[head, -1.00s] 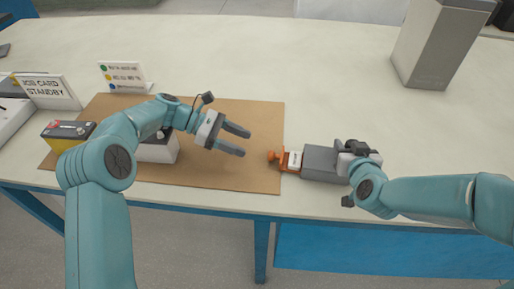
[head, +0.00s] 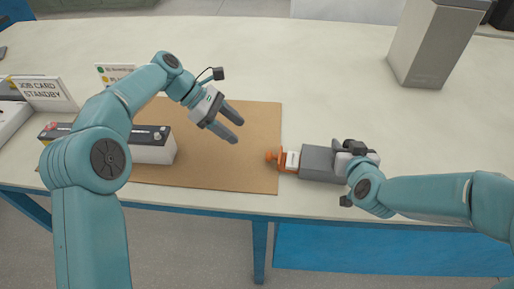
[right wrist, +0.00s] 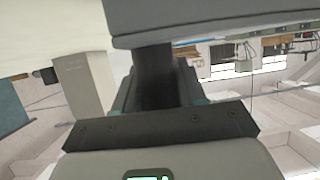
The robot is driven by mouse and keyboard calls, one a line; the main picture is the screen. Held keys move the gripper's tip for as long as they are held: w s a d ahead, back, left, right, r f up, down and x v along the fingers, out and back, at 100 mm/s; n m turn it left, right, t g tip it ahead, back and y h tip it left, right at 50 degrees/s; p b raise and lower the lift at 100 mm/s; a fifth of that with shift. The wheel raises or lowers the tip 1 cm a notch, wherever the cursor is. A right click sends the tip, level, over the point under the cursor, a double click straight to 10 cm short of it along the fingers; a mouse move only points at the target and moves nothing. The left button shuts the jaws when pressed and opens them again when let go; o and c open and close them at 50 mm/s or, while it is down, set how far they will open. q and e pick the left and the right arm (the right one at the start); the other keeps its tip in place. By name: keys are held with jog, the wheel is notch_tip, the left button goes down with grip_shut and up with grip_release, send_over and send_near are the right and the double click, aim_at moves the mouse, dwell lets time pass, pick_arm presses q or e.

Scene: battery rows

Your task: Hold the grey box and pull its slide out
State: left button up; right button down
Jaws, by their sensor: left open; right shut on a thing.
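The grey box (head: 318,163) lies at the front of the table, right of the brown mat. Its slide (head: 292,161), white and orange with an orange knob (head: 272,157), sticks out of the left end. My right gripper (head: 347,160) is shut on the right end of the grey box. In the right wrist view the grey box (right wrist: 215,18) fills the top, and the finger contact is mostly hidden. My left gripper (head: 235,128) is open and empty above the mat, up and left of the knob, apart from it.
A brown mat (head: 225,170) covers the table's middle left. A battery (head: 152,150) stands on it behind my left arm. Sign cards (head: 45,93) stand at the left. A tall grey block (head: 432,45) stands at the back right. The table between is clear.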

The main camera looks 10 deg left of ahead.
aim_at(263, 160)
pick_arm(q)
jog(key=x, duration=1.1)
jog(key=shift+d+f, duration=0.15)
jog(key=shift+f, duration=0.2)
